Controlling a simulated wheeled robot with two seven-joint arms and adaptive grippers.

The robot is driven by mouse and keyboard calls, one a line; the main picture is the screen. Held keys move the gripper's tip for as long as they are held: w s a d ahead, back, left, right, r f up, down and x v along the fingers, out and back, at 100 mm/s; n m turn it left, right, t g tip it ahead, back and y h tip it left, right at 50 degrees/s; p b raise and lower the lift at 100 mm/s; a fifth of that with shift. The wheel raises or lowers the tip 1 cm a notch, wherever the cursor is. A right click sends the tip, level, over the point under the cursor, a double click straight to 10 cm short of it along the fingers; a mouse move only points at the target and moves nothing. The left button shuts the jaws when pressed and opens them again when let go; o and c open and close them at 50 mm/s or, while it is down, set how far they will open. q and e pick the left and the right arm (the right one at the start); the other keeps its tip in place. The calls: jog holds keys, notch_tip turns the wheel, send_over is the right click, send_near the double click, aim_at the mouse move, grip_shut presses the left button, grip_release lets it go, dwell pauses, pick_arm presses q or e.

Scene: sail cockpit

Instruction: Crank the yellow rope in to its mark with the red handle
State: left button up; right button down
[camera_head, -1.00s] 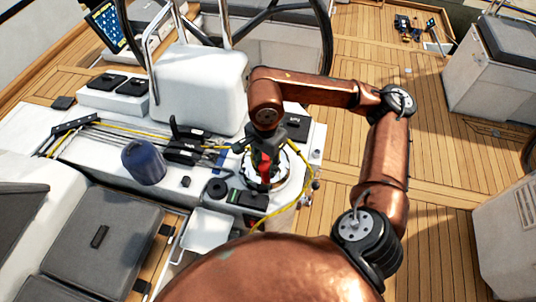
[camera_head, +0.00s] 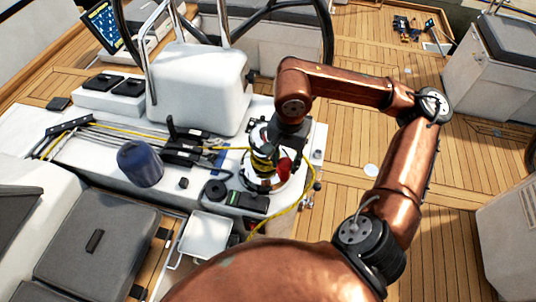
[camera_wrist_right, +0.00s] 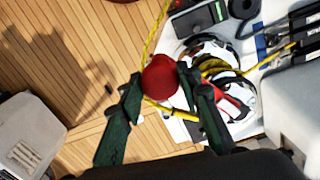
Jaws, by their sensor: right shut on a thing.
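The red handle's round red knob (camera_wrist_right: 160,77) is between the two dark green fingers of my right gripper (camera_wrist_right: 158,85) in the right wrist view. In the head view the red handle (camera_head: 284,167) shows beside the winch, and my right gripper (camera_head: 278,150) is shut on it. The chrome winch (camera_head: 259,181) stands on the white console, also in the right wrist view (camera_wrist_right: 240,90). The yellow rope (camera_head: 302,199) wraps the winch, runs left to the black clutches (camera_head: 187,150), and its tail hangs over the console's right edge. I cannot make out a mark. My left gripper is out of view.
A dark blue capped cylinder (camera_head: 140,163) stands left on the console. A white box-shaped pedestal (camera_head: 198,88) and steering wheel are behind. A white tray (camera_head: 207,235) sits in front. The teak deck (camera_head: 345,150) at right is open.

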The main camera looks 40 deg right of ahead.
jog(key=d+n+b, duration=0.1)
jog(key=d, duration=0.1)
jog(key=s+d+n+b, duration=0.1)
jog(key=d, duration=0.1)
jog(key=shift+b, duration=0.35)
jog(key=shift+d, duration=0.1)
jog(key=d+n+p, duration=0.2)
jog(key=d+p, duration=0.1)
jog(key=d, duration=0.1)
jog(key=shift+w+d+n+p, duration=0.1)
jog(key=shift+n+p, duration=0.3)
dwell(0.3)
